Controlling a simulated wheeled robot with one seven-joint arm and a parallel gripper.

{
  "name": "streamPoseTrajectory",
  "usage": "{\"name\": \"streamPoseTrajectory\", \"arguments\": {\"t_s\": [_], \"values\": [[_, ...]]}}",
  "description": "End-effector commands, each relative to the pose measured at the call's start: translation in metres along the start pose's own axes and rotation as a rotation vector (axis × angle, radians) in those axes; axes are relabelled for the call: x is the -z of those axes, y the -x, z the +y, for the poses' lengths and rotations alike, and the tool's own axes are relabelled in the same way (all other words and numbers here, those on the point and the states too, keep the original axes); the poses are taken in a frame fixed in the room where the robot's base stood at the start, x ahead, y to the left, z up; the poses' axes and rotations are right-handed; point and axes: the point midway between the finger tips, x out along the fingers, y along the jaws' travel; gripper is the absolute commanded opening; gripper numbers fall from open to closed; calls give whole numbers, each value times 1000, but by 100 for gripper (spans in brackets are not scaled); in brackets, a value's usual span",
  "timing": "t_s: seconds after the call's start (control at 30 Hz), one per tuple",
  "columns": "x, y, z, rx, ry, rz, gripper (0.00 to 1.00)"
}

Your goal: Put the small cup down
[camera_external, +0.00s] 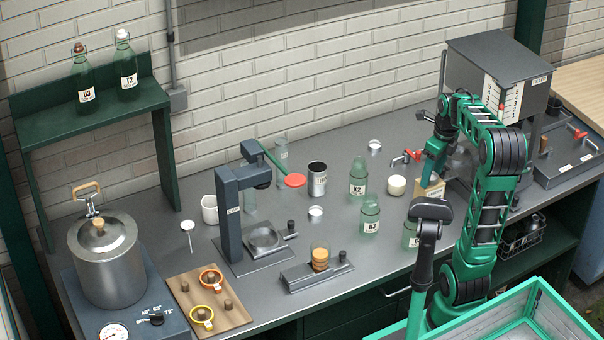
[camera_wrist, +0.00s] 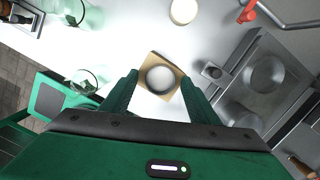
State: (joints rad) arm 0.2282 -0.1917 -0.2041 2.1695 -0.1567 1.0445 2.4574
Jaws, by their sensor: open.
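My gripper (camera_external: 432,170) is open, pointing down over a tan box-like object (camera_external: 428,190) on the counter at the right. In the wrist view the fingertips (camera_wrist: 160,88) stand apart on either side of this tan square, which has a pale round top or opening (camera_wrist: 160,78). I cannot tell whether that round shape is a cup. Neither is in my gripper.
Green glass bottles (camera_external: 358,180) and a round cream-coloured item (camera_external: 396,186) stand left of my gripper. A grey dispenser (camera_external: 497,70) and a red-handled tap (camera_external: 408,157) are close by at the back right. A press stand (camera_external: 232,215) is further left.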

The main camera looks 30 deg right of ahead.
Motion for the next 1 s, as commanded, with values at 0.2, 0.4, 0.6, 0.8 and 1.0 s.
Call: {"name": "streamPoseTrajectory", "arguments": {"t_s": [0.2,0.4,0.6,0.8,1.0], "values": [[-1,21,-1,3,1,-4,55],[-1,60,0,4,1,-5,55],[-1,97,0,2,2,-3,55],[-1,117,0,1,0,-2,55],[6,115,3,-4,85,2,55]]}}
